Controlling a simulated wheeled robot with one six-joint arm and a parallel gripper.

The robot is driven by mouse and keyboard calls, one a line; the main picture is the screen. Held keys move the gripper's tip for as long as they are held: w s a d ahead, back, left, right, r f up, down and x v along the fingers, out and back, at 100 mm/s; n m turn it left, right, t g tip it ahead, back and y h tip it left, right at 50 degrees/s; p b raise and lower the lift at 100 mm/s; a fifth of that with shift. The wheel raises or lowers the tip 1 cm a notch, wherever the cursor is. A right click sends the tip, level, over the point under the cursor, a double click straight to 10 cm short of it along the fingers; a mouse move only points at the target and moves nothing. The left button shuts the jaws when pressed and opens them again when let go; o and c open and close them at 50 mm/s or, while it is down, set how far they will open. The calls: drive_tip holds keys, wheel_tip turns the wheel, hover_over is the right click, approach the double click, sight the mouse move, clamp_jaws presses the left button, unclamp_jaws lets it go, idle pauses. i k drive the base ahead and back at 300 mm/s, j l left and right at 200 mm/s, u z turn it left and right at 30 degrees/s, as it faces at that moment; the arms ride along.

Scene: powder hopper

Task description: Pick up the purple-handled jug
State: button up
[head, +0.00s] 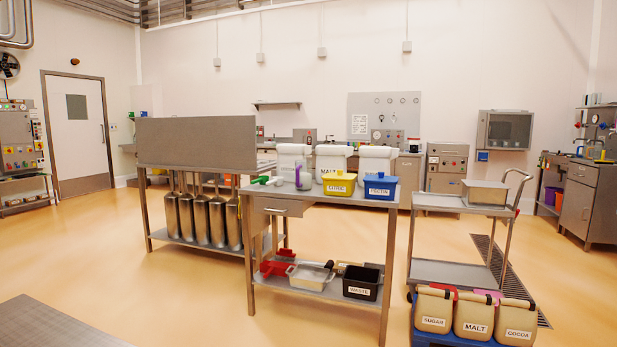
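My gripper is not in view.
The lower shelf holds a black WASTE bin (361,283) and a pale tray (309,276). A steel cart (455,203) stands right, with SUGAR, MALT and COCOA bags (474,316) before it. Open floor (180,300) lies front left.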

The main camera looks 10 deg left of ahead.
sight(303, 168)
drive_tip(key=i+l, duration=0.1)
drive_tip(key=i, duration=0.4)
drive_tip(key=i+l+u, duration=0.1)
drive_tip(key=i, duration=0.4)
drive_tip(key=i+l, duration=0.2)
drive_tip(key=i, duration=0.25)
drive_tip(key=i+j+u, duration=0.1)
drive_tip(key=i+u, duration=0.15)
drive_tip(key=u, duration=0.15)
drive_tip(key=i+u, duration=0.55)
drive_tip(key=u, duration=0.2)
drive_tip(key=i+l+u, duration=0.1)
drive_tip(key=i+u, duration=0.3)
drive_tip(key=i+j+u, duration=0.25)
drive_tip(key=i+u, duration=0.75)
